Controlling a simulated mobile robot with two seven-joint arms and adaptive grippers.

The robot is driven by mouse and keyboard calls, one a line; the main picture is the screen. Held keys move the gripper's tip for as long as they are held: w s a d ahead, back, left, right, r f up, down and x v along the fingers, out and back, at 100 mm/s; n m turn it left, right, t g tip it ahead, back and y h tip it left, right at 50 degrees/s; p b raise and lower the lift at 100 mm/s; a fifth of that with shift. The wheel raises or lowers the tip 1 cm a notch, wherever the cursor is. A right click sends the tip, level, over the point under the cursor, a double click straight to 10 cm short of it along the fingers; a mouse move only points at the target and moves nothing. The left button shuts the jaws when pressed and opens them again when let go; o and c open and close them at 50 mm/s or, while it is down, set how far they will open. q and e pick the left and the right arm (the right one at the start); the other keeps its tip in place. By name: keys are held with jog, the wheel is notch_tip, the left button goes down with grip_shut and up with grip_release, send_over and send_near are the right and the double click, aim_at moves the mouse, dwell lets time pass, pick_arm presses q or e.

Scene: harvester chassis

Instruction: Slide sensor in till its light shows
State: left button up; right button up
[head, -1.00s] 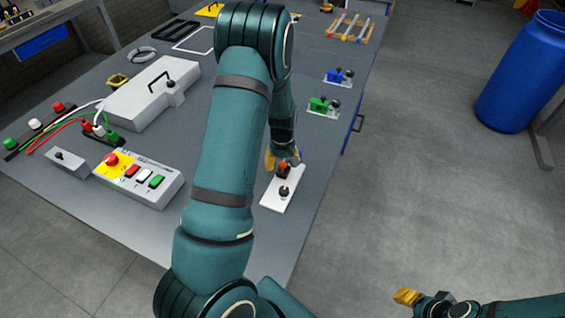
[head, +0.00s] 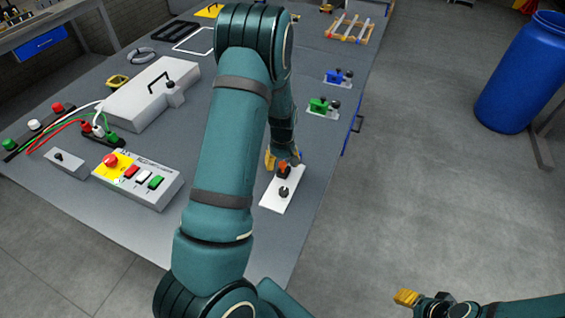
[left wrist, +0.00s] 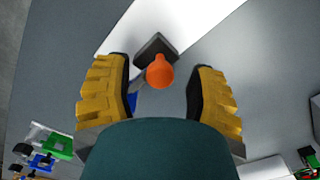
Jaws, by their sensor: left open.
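A white plate (head: 275,201) lies near the front right edge of the bench. On it stand a dark knob (head: 284,192) and an orange piece, likely the sensor (head: 284,171). My left gripper (head: 281,160) is at the far end of the plate. In the left wrist view my left gripper (left wrist: 164,90) is open, with the orange rounded piece (left wrist: 160,74) between its yellow fingers and apart from both. A dark block (left wrist: 154,47) is beside the orange piece. A blue bit shows by the left finger. No lit lamp can be made out. My right gripper (head: 406,297) is low over the floor.
A control box (head: 150,190) with coloured buttons and a large grey housing (head: 140,102) stand left of my left arm. Green (head: 320,106) and blue (head: 337,77) clamp-like pieces sit along the right edge. A blue barrel (head: 517,75) stands on the floor.

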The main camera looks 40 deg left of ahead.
aim_at(282, 164)
pick_arm(q)
notch_tip(282, 164, up, 12)
dwell(0.5)
jog(key=shift+s, duration=0.1)
dwell(0.4)
